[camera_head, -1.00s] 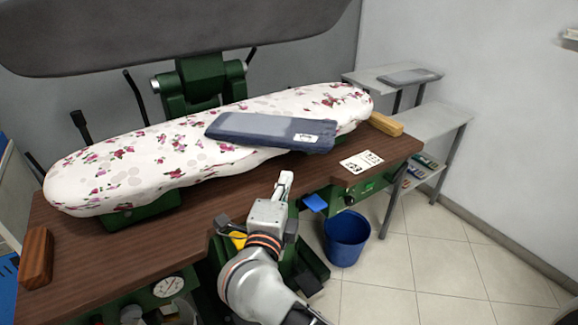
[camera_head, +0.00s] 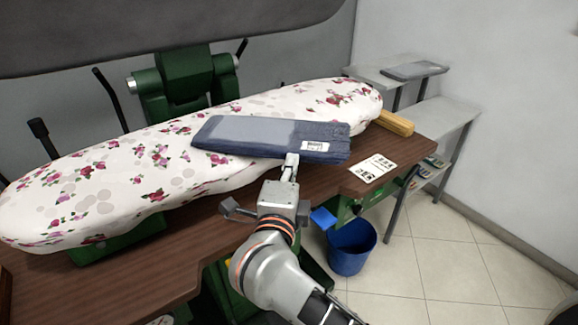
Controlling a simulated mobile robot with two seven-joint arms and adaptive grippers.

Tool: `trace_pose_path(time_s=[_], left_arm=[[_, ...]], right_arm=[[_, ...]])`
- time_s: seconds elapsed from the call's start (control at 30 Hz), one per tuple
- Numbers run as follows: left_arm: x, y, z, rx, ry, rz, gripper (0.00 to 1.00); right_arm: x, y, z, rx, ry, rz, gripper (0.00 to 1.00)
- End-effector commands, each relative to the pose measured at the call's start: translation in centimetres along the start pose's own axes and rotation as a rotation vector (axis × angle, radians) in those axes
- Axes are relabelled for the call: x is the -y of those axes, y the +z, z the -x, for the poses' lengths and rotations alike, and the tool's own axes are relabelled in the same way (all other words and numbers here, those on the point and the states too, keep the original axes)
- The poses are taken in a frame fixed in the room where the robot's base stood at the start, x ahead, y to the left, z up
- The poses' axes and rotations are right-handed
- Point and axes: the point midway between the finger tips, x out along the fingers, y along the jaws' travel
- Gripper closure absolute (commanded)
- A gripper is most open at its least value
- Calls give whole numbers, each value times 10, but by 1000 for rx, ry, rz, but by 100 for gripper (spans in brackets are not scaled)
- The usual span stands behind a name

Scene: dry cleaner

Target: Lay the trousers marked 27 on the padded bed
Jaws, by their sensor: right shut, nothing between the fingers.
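Folded dark blue trousers (camera_head: 255,133) lie on the flowered padded bed (camera_head: 120,175), toward its right end. A white tag (camera_head: 315,146) is on their right part; its marking is too small to read. My right gripper (camera_head: 291,160) is shut and empty, its fingertips at the near edge of the trousers, just below the tag. I cannot tell whether it touches them. My left gripper is not in view.
The raised dark press head (camera_head: 180,30) hangs behind the bed. A wooden block (camera_head: 394,122) and a printed card (camera_head: 372,168) are at the table's right. A blue bucket (camera_head: 352,247) stands on the floor below.

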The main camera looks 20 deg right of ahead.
Motion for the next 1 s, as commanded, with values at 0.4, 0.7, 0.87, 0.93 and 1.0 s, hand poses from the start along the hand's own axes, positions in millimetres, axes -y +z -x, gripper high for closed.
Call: trace_pose_path(time_s=[0.4, 0.7, 0.87, 0.93, 1.0], left_arm=[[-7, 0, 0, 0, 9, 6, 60], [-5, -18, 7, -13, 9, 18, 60], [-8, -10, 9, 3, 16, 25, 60], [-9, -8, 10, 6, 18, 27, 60], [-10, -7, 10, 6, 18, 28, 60]], right_arm=[[0, 0, 0, 1, 0, -1, 100], [5, 20, -19, 0, -2, 0, 100], [3, 29, -29, 1, -1, -1, 100], [1, 30, -30, 1, 0, 0, 100], [0, 30, -30, 1, 0, 0, 100]])
